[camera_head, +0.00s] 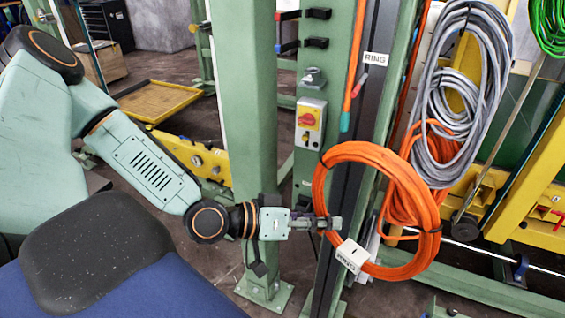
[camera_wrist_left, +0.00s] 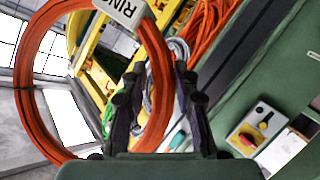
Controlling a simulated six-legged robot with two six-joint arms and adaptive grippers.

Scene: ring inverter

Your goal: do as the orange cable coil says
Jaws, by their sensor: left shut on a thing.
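My left gripper (camera_head: 330,223) is shut on the near side of an orange cable coil (camera_head: 360,152). The coil hangs as a large loop in front of the dark upright rail. In the left wrist view the coil (camera_wrist_left: 157,80) passes between the two fingers (camera_wrist_left: 160,105). A white tag (camera_head: 351,254) sits on the coil's lower part; its print is too small to read in the head view. In the left wrist view the tag (camera_wrist_left: 121,12) shows "RING", cut by the frame edge. A white "RING" label (camera_head: 376,59) is on the dark rail (camera_head: 368,110). My right gripper is not in view.
Behind the coil hang a grey cable bundle (camera_head: 440,85) and more orange cable (camera_head: 455,128). A yellow switch box with a red knob (camera_head: 310,121) is on the green post. A green column (camera_head: 250,100) stands close beside my left arm. Yellow frames (camera_head: 540,210) stand at the right.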

